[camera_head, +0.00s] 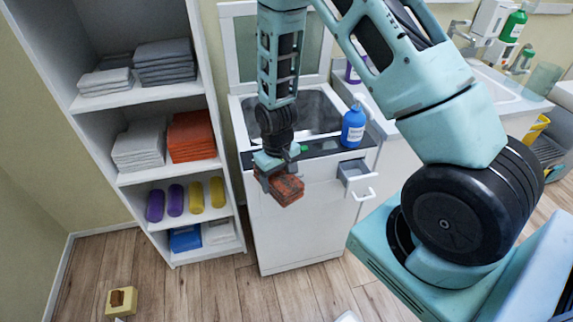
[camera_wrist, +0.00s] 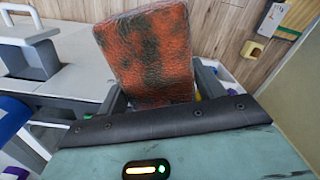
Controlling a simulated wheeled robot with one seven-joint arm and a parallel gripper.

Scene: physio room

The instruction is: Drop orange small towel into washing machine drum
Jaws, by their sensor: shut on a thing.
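The orange small towel (camera_head: 287,190) is a folded, dark-blotched block held in my gripper (camera_head: 273,170). In the wrist view the towel (camera_wrist: 150,50) stands out between the two fingers (camera_wrist: 160,90), which are shut on it. The washing machine (camera_head: 300,230) is white and top-loading, with its lid (camera_head: 237,45) raised at the back. Its grey drum opening (camera_head: 318,108) is partly hidden by my arm. In the head view the towel appears in front of the machine's front face, below the top edge and outside the drum.
A blue bottle (camera_head: 353,127) stands on the machine's top at the right. A small drawer (camera_head: 355,175) sticks out of the front below it. The shelf unit (camera_head: 218,110) at left holds grey towels, an orange towel stack (camera_head: 192,137) and coloured rolls. A yellow box (camera_head: 121,301) lies on the floor.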

